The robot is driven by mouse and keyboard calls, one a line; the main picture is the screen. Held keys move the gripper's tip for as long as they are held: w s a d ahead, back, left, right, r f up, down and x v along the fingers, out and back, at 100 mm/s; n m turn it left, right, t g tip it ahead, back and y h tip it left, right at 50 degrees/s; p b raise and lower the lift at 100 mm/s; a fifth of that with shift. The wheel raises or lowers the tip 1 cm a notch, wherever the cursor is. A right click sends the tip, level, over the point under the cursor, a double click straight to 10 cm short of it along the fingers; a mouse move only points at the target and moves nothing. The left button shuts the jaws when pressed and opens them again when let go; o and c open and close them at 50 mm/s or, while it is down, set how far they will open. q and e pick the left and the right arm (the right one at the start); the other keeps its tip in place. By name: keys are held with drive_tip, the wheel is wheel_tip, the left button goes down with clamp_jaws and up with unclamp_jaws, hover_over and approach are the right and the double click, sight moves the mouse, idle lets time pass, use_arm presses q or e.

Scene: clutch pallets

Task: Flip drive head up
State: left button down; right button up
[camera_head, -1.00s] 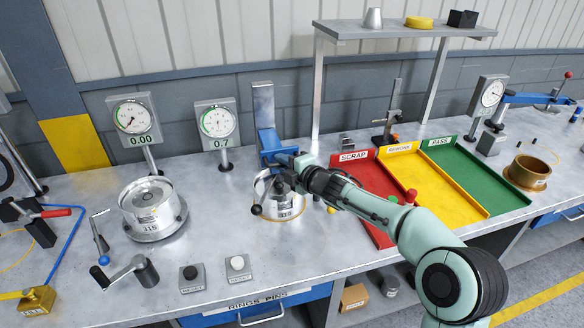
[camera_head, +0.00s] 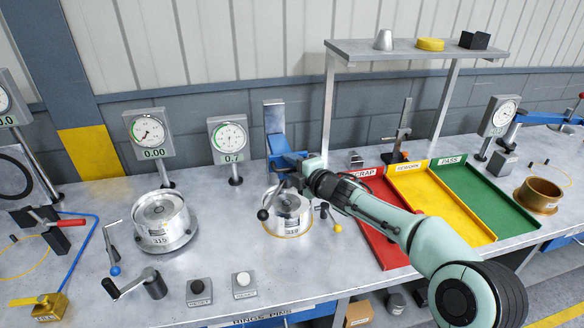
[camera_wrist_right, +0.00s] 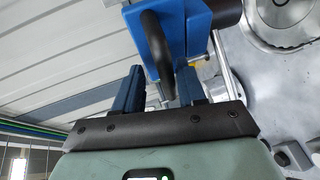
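My right gripper (camera_head: 291,182) is at the drive head, above the clutch. In the right wrist view its two fingers (camera_wrist_right: 160,88) stand apart, with the handle's end between them and a gap visible. Whether a finger touches the handle is unclear. My left gripper is out of view.
A second clutch (camera_head: 163,222) stands left, with dial gauges (camera_head: 150,133) behind. A crank (camera_head: 136,284) and two buttons (camera_head: 199,291) are at the front. Red, yellow and green trays (camera_head: 433,200) lie right, under a shelf (camera_head: 410,48). A brass ring (camera_head: 541,193) is beyond.

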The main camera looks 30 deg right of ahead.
drive_tip(key=v, duration=1.3)
drive_tip(key=shift+s, duration=0.2)
drive_tip(key=shift+a, duration=0.1)
